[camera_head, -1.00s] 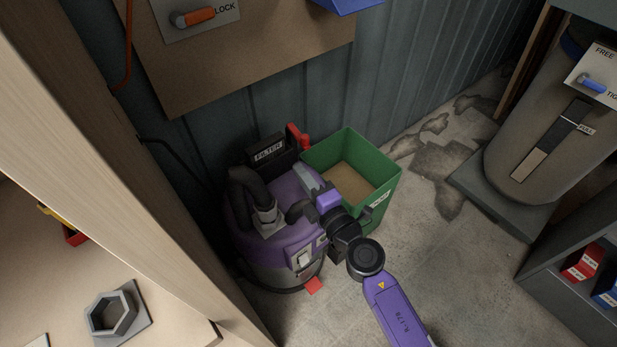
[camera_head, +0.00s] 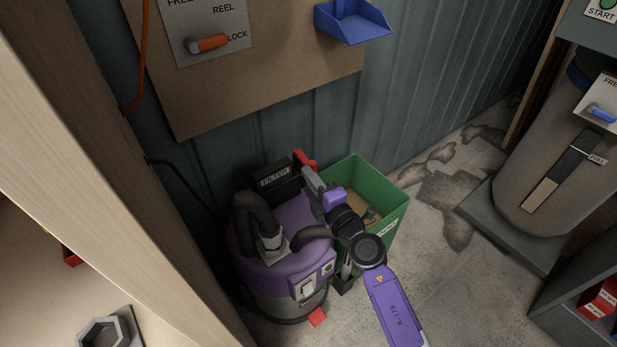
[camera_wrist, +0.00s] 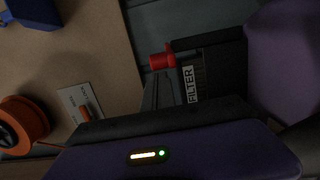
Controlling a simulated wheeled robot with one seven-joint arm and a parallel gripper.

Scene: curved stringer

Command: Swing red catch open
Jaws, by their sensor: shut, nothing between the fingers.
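The red catch (camera_head: 303,160) is at the right end of the black FILTER box (camera_head: 274,176), at the back of the purple and grey vacuum (camera_head: 285,222). The catch also shows in the wrist view (camera_wrist: 161,61), just left of the FILTER label. My gripper (camera_head: 308,171) is shut and empty, its tip close to the catch. In the wrist view the fingers (camera_wrist: 158,88) point toward the catch. I cannot tell whether they touch it. The catch's lower part is partly hidden behind the gripper in the head view.
A green bin (camera_head: 372,172) stands right of the vacuum, partly behind my arm. A board with an orange REEL lever (camera_head: 208,43) and a blue tray (camera_head: 352,22) is above. A wooden post (camera_head: 130,180) is close on the left.

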